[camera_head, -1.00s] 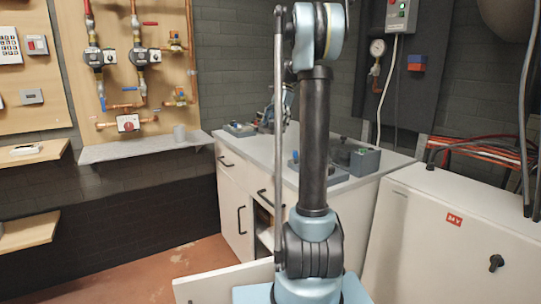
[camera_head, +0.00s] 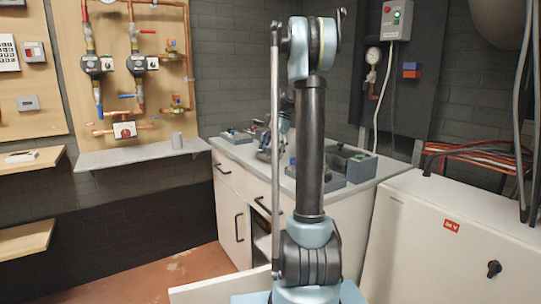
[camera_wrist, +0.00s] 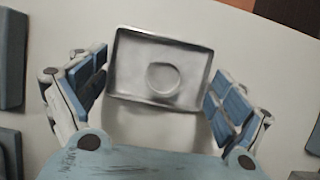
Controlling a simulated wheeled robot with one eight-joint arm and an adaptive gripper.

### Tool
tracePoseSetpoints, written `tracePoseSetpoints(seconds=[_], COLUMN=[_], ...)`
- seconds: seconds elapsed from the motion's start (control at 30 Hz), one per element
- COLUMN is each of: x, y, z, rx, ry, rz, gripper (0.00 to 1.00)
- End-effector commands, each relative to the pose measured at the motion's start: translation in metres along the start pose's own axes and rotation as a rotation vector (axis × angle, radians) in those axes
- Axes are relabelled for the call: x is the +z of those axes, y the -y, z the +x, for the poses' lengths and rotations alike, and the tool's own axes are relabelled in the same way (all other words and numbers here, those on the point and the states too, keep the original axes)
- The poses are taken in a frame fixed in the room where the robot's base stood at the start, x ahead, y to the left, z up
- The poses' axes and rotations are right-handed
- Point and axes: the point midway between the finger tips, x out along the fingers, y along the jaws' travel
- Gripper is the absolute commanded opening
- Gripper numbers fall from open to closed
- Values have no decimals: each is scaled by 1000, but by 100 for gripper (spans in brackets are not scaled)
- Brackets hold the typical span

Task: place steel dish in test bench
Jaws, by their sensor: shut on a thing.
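The steel dish (camera_wrist: 163,76) is a shiny, square, shallow piece with a raised rim and a round mark in its middle. In the wrist view it sits between the two blue-padded fingers of my gripper (camera_wrist: 158,88), which is shut on it. A pale surface lies below it; the gap between dish and surface cannot be told. In the head view my gripper is mostly hidden behind my arm, over the white-fronted counter (camera_head: 229,172). The dish cannot be made out there. I cannot tell for sure which thing is the test bench.
A grey open box (camera_head: 351,162) stands on the counter right of my arm. A white cabinet (camera_head: 440,235) stands at the right. A lower counter door (camera_head: 215,290) stands open.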

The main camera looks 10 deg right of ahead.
Motion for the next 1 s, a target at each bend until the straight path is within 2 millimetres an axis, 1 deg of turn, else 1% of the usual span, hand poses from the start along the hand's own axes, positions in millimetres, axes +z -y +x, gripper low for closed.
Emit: tracePoseSetpoints(seconds=[0.03,0.1,0.47,0.5,0.53,1.0], x=[-2,-3,-5,-5,-5,-5], y=[0,0,0,0,0,0], z=[5,9,11,12,12,10], rx=[0,0,0,0,0,0], ry=[0,0,0,0,0,0], rz=[0,0,0,0,0,1], gripper=[61,61,61,93,100,100])
